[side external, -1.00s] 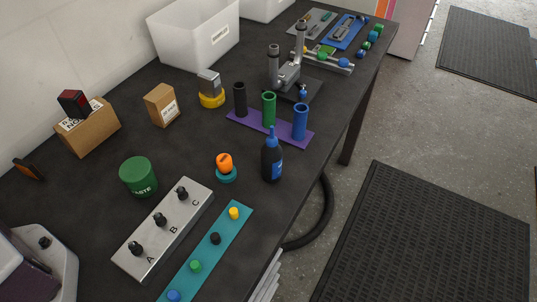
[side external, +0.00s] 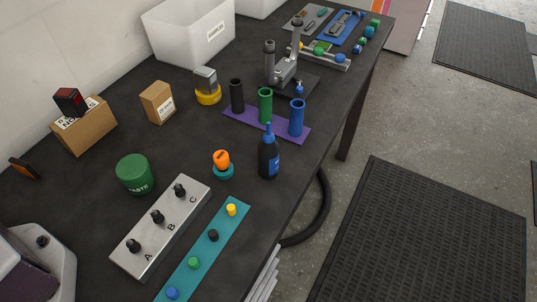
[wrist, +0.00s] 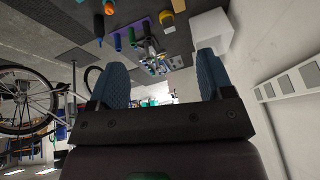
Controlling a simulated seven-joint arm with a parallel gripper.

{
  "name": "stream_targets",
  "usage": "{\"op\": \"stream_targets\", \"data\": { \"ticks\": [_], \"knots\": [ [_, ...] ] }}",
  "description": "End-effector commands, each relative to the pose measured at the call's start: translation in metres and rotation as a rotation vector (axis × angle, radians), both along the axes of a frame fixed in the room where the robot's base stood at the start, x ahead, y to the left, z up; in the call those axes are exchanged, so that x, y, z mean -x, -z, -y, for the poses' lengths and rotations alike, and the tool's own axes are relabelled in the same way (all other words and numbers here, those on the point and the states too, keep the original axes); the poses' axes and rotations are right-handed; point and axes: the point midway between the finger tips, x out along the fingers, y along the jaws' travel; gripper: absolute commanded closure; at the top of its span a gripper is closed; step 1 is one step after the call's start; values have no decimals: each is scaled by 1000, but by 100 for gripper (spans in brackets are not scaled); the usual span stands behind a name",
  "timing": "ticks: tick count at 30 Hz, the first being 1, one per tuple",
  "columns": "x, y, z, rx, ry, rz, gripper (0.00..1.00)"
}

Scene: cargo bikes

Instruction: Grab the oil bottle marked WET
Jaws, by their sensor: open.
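A dark bottle with a blue nozzle and blue label (side external: 268,158) stands upright on the dark bench, near its right edge, in the side view. Its label is too small to read. A second, smaller blue-topped bottle (side external: 299,90) stands farther back behind the tube rack, partly hidden; its marking cannot be read either. In the wrist view the dark bottle (wrist: 99,26) appears small near the top, left of centre. My gripper (wrist: 163,73) shows in the wrist view with blue fingers wide apart and nothing between them. It is well away from the bottles and out of the side view.
Close to the dark bottle are an orange-topped item (side external: 222,160) and a purple rack (side external: 252,122) with black, green and blue tubes. A grey panel with knobs (side external: 165,228) and a teal strip (side external: 205,250) lie in front. A green tub (side external: 135,174) stands left.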

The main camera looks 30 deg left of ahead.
Motion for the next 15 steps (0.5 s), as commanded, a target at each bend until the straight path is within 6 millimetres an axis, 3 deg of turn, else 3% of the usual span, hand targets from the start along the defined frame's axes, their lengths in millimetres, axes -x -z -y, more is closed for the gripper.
{"op": "stream_targets", "data": {
  "ticks": [8, 11, 15],
  "knots": [
    [-60, -4, 18, -475, 484, -213, 26],
    [-92, -7, 40, -719, 704, -298, 26],
    [-136, -10, 94, -1108, 1000, -407, 26]
  ]
}}
